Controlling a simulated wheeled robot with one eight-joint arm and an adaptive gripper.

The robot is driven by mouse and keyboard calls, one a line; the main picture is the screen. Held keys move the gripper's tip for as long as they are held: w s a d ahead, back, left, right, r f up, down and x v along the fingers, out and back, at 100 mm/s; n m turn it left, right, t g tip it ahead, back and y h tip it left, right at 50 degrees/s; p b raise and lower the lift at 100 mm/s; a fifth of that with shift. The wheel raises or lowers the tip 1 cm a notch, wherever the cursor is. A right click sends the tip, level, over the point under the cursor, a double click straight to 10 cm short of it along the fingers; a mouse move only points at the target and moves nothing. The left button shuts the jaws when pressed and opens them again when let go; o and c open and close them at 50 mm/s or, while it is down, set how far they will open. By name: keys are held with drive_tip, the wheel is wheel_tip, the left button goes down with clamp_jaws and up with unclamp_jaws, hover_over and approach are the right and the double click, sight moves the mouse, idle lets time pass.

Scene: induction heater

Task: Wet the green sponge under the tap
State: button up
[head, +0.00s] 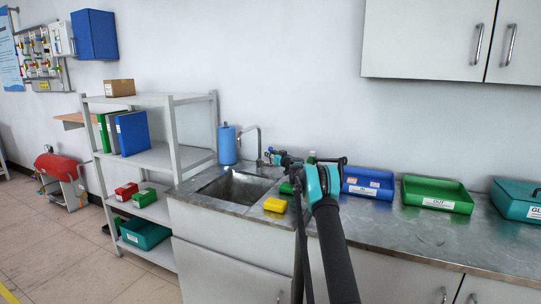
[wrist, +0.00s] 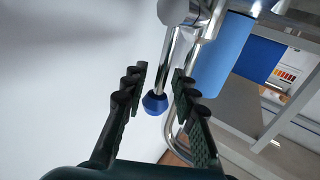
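A chrome tap (head: 258,142) rises behind the sink (head: 235,188). In the wrist view, its chrome lever with a blue knob (wrist: 155,104) lies between my fingertips. My gripper (head: 270,156) points left toward the tap and is open. Its dark fingers also show in the wrist view (wrist: 158,82), one each side of the knob with gaps visible. A small green block (head: 286,188), likely the green sponge, lies on the counter at the sink's right edge, partly hidden by my arm. Whether water runs cannot be told.
A yellow sponge (head: 275,205) lies on the counter in front of the green block. A blue cylinder (head: 227,144) stands left of the tap. Blue (head: 368,185) and green (head: 437,194) trays stand to the right. A shelf rack (head: 160,155) stands left of the sink.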

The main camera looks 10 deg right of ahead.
clamp_jaws()
idle(0.3)
drive_tip(key=shift+s+a+n+t, duration=0.2)
drive_tip(key=shift+s+n+t, duration=0.1)
drive_tip(key=shift+n, duration=0.3)
drive_tip(key=shift+o, duration=1.1)
unclamp_jaws()
drive_tip(key=shift+s+r, duration=0.1)
